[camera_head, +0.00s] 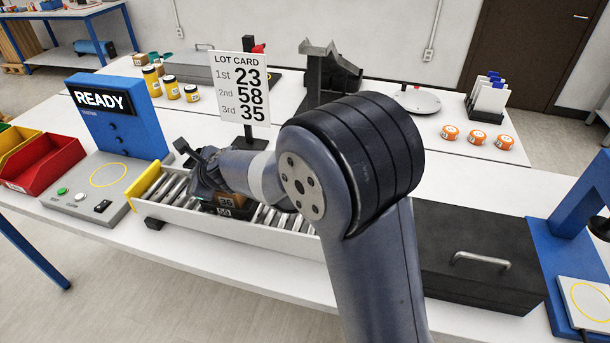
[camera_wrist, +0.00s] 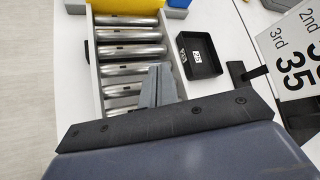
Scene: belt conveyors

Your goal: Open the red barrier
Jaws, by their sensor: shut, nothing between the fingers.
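No red barrier can be made out for certain; a small red piece (camera_head: 258,48) shows behind the lot card, and I cannot tell what it belongs to. My gripper (camera_head: 203,182) is low over the roller conveyor (camera_head: 172,187) in the head view, partly hidden by my arm. In the wrist view, my gripper (camera_wrist: 158,72) is shut and empty over the metal rollers (camera_wrist: 125,50). The conveyor's left end is yellow (camera_head: 145,184), also at the top of the wrist view (camera_wrist: 125,6). My arm hides the conveyor's right part.
A lot card (camera_head: 241,88) reading 23, 58, 35 stands behind the conveyor. A small black tray (camera_wrist: 200,55) lies beside the conveyor. A blue READY tester (camera_head: 118,115) and red bin (camera_head: 45,163) stand left. A black lidded box (camera_head: 475,255) is right.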

